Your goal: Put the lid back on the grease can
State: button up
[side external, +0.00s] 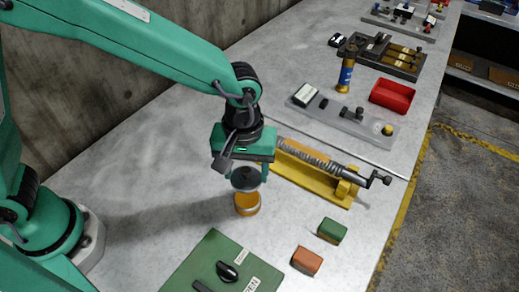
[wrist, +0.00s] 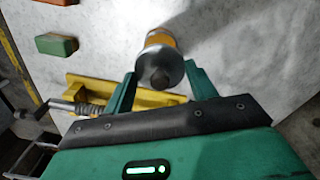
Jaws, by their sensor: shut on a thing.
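The grease can (side external: 247,206) is a small yellow-orange can standing on the grey bench below my gripper. It also shows in the wrist view (wrist: 161,38), partly hidden behind the lid. The lid (side external: 246,184) is a round grey disc with a darker knob, seen in the wrist view (wrist: 172,72) between my fingers. My gripper (side external: 248,176) is shut on the lid and points down over the can. The lid looks about level and roughly above the can's top. I cannot tell whether the lid touches the can.
A yellow screw device (side external: 305,175) with a crank lies close behind the can. A green block (side external: 332,231) and a red-brown block (side external: 307,260) lie to the right. A green panel (side external: 218,270) is in front. A red tray (side external: 392,96) stands farther back. The bench left of the can is clear.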

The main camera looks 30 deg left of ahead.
aim_at(247, 198)
jog(key=shift+f, duration=0.15)
jog(key=shift+f, duration=2.95)
jog(key=shift+f, duration=0.2)
dwell(0.4)
jog(key=o, duration=1.4)
jog(key=shift+o, duration=0.2)
jog(key=shift+r, duration=0.2)
jog(key=shift+r, duration=3.35)
jog(key=shift+c, duration=0.2)
